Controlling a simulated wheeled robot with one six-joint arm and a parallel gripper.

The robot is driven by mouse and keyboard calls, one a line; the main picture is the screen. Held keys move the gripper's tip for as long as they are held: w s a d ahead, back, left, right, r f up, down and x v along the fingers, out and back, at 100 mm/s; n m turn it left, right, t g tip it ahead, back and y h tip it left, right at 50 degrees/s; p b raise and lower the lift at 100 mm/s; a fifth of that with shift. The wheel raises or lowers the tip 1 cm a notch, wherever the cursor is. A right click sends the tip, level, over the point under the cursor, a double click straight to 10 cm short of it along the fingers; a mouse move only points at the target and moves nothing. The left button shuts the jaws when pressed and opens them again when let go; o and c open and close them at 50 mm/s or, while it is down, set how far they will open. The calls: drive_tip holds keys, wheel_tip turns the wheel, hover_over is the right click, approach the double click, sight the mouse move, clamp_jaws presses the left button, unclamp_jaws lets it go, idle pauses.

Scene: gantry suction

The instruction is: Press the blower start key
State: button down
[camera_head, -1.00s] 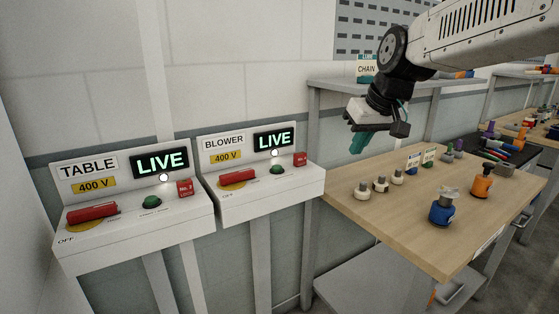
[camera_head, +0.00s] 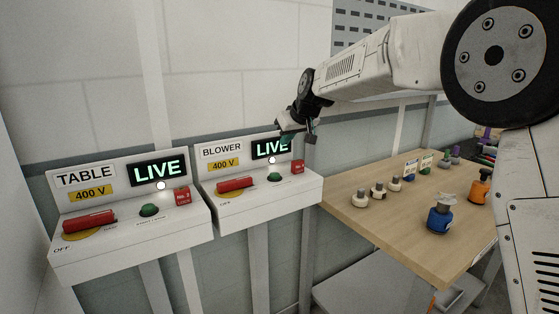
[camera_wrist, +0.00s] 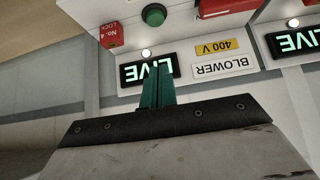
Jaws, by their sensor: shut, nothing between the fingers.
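The blower panel (camera_head: 228,207) is a white box marked BLOWER and 400 V, with a lit LIVE display (camera_head: 268,149). Its green start key (camera_head: 274,177) sits on the sloped top between a red handle (camera_head: 235,184) and a small red lock tag (camera_head: 297,167). In the wrist view the panel is upside down, with the green key (camera_wrist: 154,14) at the top edge. My gripper (camera_head: 287,138) is shut and empty, above and behind the key, in front of the LIVE display. Its teal fingers (camera_wrist: 156,86) are together and apart from the key.
A similar TABLE panel (camera_head: 125,232) stands at left, with its own green key (camera_head: 149,210) and red handle (camera_head: 90,222).

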hover_over(277, 176)
drive_tip(key=f, duration=0.7)
drive_tip(key=shift+w+a+f, duration=0.1)
drive_tip(key=shift+w+f, duration=0.1)
drive_tip(key=shift+f, duration=0.05)
wheel_tip(277, 176, down, 3)
drive_tip(key=shift+f, duration=0.1)
drive_tip(key=shift+s+f, duration=0.1)
drive_tip(key=shift+f, duration=0.3)
drive_tip(key=shift+s+f, duration=0.15)
drive_tip(key=shift+f, duration=1.1)
drive_tip(key=r, duration=0.5)
drive_tip(key=shift+d+r, duration=0.2)
drive_tip(key=shift+r, duration=0.2)
drive_tip(key=v, duration=0.9)
